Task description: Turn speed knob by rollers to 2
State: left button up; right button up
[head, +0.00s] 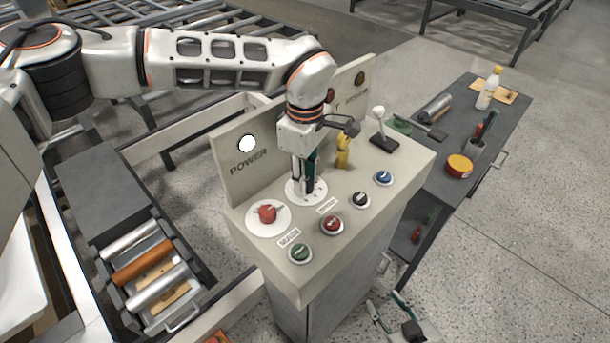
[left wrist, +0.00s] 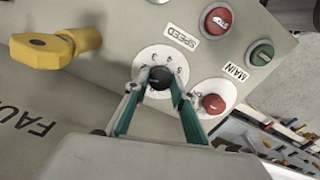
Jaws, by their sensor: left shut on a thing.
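My left gripper (head: 308,188) reaches down onto the console top in the head view, at a round white dial (head: 292,192). In the left wrist view its teal-padded fingers are shut around a black speed knob (left wrist: 160,78), on the dial next to the SPEED label (left wrist: 181,37). Small marks ring the dial (left wrist: 150,57), but I cannot read the setting. The head view mostly hides the knob behind the fingers. My right gripper (head: 386,304) is low at the bottom right of the head view, open and empty.
A red rotary knob (head: 267,213), a green button (head: 300,253) and red button (head: 331,224) sit close by. A yellow handle (head: 343,153) stands behind. Rollers (head: 143,260) lie in a tray left of the console. A tool bench (head: 440,190) is at right.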

pick_arm(q)
jog(key=shift+r+m+p, duration=0.1)
jog(key=shift+m+p, duration=0.2)
jog(key=shift+m, duration=1.2)
jog(key=o, duration=1.1)
jog(key=shift+r, duration=0.1)
notch_tip(320, 180, up, 12)
